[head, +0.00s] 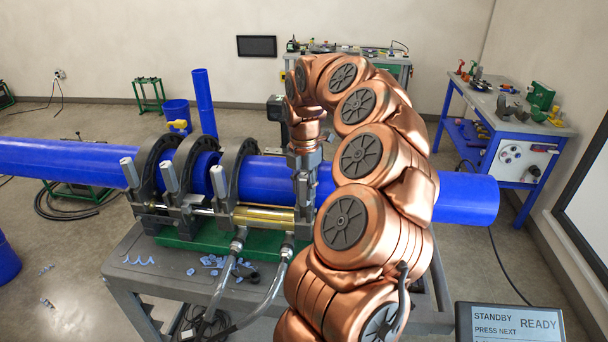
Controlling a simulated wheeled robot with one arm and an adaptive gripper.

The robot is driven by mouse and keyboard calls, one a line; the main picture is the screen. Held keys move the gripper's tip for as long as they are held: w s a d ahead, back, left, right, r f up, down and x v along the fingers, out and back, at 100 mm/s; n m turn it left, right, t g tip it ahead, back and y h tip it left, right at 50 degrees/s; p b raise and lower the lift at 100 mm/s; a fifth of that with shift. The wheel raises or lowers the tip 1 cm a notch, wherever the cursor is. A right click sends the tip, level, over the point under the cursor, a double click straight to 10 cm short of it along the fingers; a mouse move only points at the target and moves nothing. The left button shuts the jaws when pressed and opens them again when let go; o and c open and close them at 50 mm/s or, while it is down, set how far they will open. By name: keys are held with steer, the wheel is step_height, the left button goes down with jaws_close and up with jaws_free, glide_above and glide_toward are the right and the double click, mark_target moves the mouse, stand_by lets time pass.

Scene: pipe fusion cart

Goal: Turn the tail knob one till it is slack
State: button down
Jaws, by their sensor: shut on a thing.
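My gripper (305,162) points down at the right end of the pipe clamp machine, in front of the blue pipe (467,198). It is shut on the rightmost clamp knob (303,190), a grey upright knob at the front of the clamp, mostly hidden by the fingers. I cannot tell how tight the knob is. Three other grey cylinder knobs stand free to the left: one at the far left (129,172), one beside it (169,178) and one in the middle (219,181). Dark clamp rings (241,160) go around the pipe.
The machine rests on a grey cart (125,262) with blue shavings. Two hoses (222,285) run down its front. A screen (510,322) reads STANDBY, PRESS NEXT, READY. A blue workbench (535,125) stands at the right. My arm hides part of the pipe.

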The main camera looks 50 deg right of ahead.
mark_target(304, 176)
steer(key=shift+n, duration=1.5)
jaws_free()
steer(key=shift+r, duration=0.15)
steer(key=shift+r, duration=2.9)
steer(key=shift+c, duration=0.3)
